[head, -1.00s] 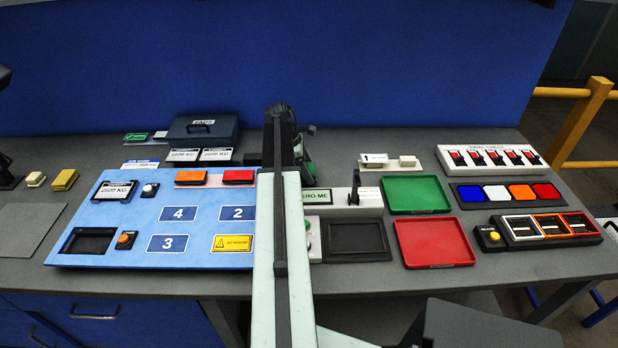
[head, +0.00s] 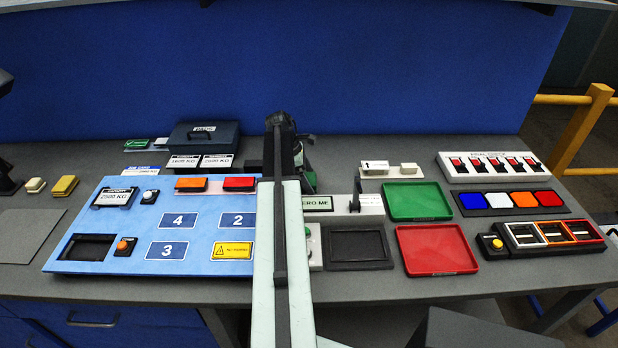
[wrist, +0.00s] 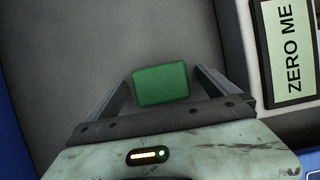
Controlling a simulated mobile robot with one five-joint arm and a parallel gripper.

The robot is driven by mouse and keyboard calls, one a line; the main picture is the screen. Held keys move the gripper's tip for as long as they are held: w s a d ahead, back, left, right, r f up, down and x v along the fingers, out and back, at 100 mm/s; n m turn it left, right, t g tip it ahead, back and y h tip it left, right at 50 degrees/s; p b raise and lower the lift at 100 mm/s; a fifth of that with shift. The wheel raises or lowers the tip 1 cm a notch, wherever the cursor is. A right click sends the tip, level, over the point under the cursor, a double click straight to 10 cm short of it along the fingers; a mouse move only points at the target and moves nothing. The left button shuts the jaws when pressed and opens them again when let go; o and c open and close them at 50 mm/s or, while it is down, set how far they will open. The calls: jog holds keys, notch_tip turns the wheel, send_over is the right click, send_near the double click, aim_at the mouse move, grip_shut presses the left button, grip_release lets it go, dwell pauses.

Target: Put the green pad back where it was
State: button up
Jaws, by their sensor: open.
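The green pad (wrist: 161,84) shows in the wrist view as a small green block over the grey counter, between the tips of my gripper (wrist: 161,88). My gripper's two fingers are spread, one on each side of the pad, with gaps visible. I cannot tell whether the pad rests on the counter. In the head view my own arm hides the fingertips and most of the spot around them. A green patch (head: 309,180) shows just right of the arm there; I cannot tell whether it is the pad.
The blue panel (head: 190,222) lies left of my arm. The ZERO ME sign (wrist: 287,48) is close on the right. A green tray (head: 418,201), a red tray (head: 437,249) and a row of coloured pads (head: 510,200) are farther right. A dark case (head: 204,137) stands behind.

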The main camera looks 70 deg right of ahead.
jog(key=p+v, duration=1)
jog(key=v, duration=0.1)
jog(key=shift+r, duration=0.25)
jog(key=shift+w+a, duration=0.1)
jog(key=shift+w, duration=0.05)
